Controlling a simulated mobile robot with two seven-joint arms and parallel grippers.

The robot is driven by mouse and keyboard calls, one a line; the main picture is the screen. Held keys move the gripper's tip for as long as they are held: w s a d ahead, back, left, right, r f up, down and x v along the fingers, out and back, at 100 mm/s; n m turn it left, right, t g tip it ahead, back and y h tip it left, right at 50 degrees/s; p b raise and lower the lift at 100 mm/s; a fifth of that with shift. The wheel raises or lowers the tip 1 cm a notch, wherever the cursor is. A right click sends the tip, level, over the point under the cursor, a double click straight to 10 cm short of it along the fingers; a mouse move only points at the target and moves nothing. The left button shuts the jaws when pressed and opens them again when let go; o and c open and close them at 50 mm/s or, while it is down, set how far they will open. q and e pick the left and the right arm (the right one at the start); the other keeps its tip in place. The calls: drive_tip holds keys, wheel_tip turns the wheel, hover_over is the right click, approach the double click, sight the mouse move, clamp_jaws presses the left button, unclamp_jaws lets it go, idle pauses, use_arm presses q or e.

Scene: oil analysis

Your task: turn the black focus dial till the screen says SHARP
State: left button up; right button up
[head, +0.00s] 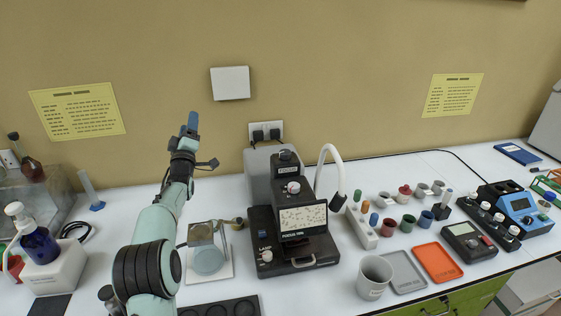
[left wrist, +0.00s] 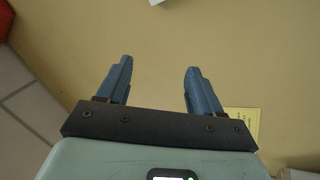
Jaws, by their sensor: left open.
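The black instrument (head: 320,250) stands mid-bench, with a pale screen (head: 303,219) showing small dark specks. Small lettering beneath the screen seems to begin with FOCUS; I cannot read SHARP on it. A pale knob with a red mark (head: 293,187) sits above the screen under a small label. Another pale knob (head: 266,256) is at the lower left near the word LAMP. I cannot clearly pick out the black focus dial. My left gripper (head: 192,122) is raised, left of the instrument and apart from it. Its blue fingers are open and empty in the left wrist view (left wrist: 158,75).
A white curved lamp neck (head: 331,160) rises right of the instrument. A grey cup (head: 374,277), an orange tray (head: 438,262) and several small coloured cups stand to the right. A stand with a round plate (head: 208,261) is to the left. Air above the bench is free.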

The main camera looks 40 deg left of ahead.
use_arm(q)
wheel_tip(320, 180, down, 6)
drive_tip(key=s+r+n+g, duration=0.1)
drive_tip(key=s+n+g, duration=0.1)
drive_tip(key=n+g, duration=0.35)
drive_tip(key=n+t+h+b, duration=0.5)
drive_tip(key=n+t+h, duration=0.2)
drive_tip(key=n+h, duration=0.6)
approach(282, 155)
use_arm(e)
wheel_tip(282, 155, down, 6)
drive_tip(key=s, duration=0.3)
use_arm(q)
drive_tip(key=w+p, duration=0.1)
drive_tip(key=w, duration=0.1)
drive_tip(key=w+p, duration=0.2)
drive_tip(key=w, duration=0.1)
drive_tip(key=w+a+p, duration=0.1)
drive_tip(key=w, duration=0.2)
drive_tip(key=shift+r, duration=0.2)
drive_tip(key=shift+w+a+f+m+p, duration=0.15)
drive_tip(key=shift+w+m+p, duration=0.2)
drive_tip(key=shift+w, duration=0.35)
use_arm(e)
drive_tip(key=shift+w+r, duration=0.45)
drive_tip(key=shift+r, duration=0.45)
drive_tip(key=shift+w+r, duration=0.4)
drive_tip(key=shift+r, duration=0.5)
drive_tip(key=shift+w+r, duration=0.45)
drive_tip(key=shift+r, duration=0.45)
